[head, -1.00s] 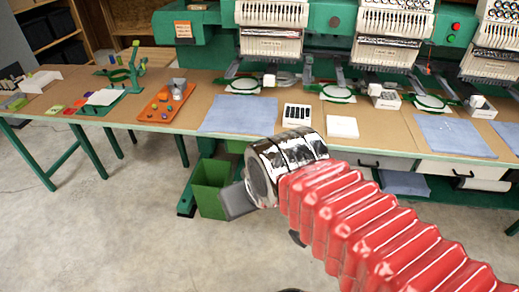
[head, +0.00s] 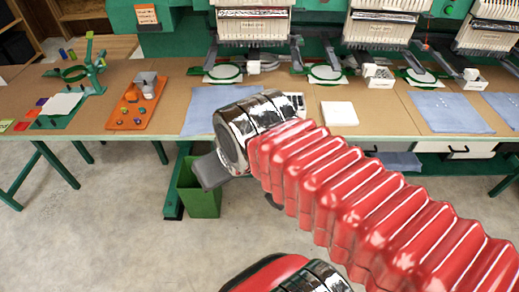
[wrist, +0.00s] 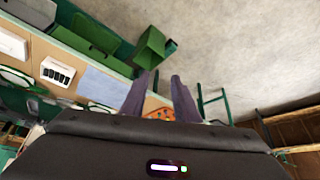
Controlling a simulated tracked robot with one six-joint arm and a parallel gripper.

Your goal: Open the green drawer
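In the head view my arm hides that stretch under the table. My gripper (wrist: 164,78) is open and empty in the wrist view, its two dark fingers apart. In the head view the gripper (head: 209,171) shows as a grey end in front of the table edge, and its fingers cannot be told apart there. The gripper is apart from the drawer.
A green bin (head: 203,199) stands on the floor below the table. White drawers (head: 462,149) with black handles hang under the table at right. Blue cloths (head: 210,103), a white block (head: 339,113) and an orange tray (head: 127,121) lie on top. The concrete floor in front is clear.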

